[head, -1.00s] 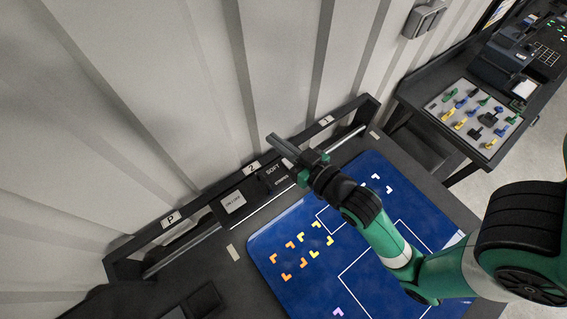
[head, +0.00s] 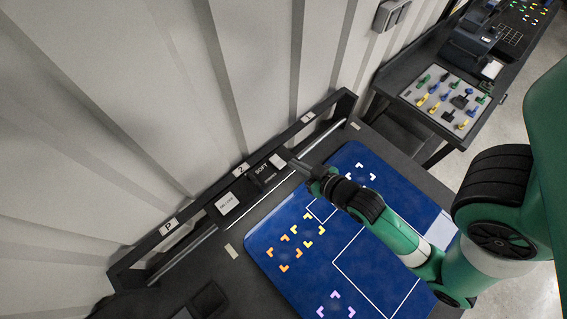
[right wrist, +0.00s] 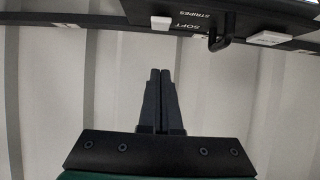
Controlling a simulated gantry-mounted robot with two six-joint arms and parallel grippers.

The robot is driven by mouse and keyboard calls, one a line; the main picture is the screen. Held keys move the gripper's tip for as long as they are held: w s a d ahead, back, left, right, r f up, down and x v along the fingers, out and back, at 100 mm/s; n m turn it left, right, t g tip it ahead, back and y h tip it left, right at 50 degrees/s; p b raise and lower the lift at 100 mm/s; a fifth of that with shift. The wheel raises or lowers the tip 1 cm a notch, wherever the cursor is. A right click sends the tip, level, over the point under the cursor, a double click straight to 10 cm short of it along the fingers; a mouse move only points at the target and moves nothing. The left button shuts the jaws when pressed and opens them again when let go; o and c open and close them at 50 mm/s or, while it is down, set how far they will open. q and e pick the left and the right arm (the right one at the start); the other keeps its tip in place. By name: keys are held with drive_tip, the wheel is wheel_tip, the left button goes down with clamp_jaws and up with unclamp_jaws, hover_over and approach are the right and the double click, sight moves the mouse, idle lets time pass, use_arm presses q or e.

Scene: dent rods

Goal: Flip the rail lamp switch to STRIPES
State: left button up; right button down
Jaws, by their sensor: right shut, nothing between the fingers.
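The rail lamp switch is a dark box (head: 264,174) on the rail, lettered SOFT and STRIPES. In the right wrist view its black hooked lever (right wrist: 221,42) sticks out of the box (right wrist: 240,16), beside the upside-down lettering. I cannot tell which setting the lever is at. My right gripper (head: 284,153) is at the rail, to the right of the switch in the head view. In the right wrist view its fingers (right wrist: 160,75) are together and empty, below and left of the lever, apart from it. My left gripper is not in view.
A white lamp button (head: 227,203) sits left of the switch. The rail frame (head: 196,219) runs against the ribbed wall. A blue mat (head: 375,262) with coloured corner marks lies in front. A side table holds a tray (head: 413,92) of small coloured parts.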

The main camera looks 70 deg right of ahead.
hover_over(279, 164)
drive_tip(key=f, duration=0.3)
drive_tip(key=shift+s+a+f, duration=0.2)
drive_tip(key=shift+s+f, duration=0.05)
drive_tip(key=shift+s, duration=0.1)
drive_tip(key=f, duration=0.2)
drive_tip(key=s+f, duration=0.1)
drive_tip(key=shift+a+b, duration=0.25)
drive_tip(key=shift+b, duration=0.15)
drive_tip(key=shift+s+f, duration=0.1)
drive_tip(key=shift+f, duration=0.3)
drive_tip(key=shift+a+f, duration=0.1)
drive_tip(key=shift+s+f+b, duration=0.15)
drive_tip(key=shift+f+b, duration=0.2)
drive_tip(key=shift+f, duration=0.2)
drive_tip(key=shift+s+a, duration=0.1)
drive_tip(key=shift+r, duration=0.1)
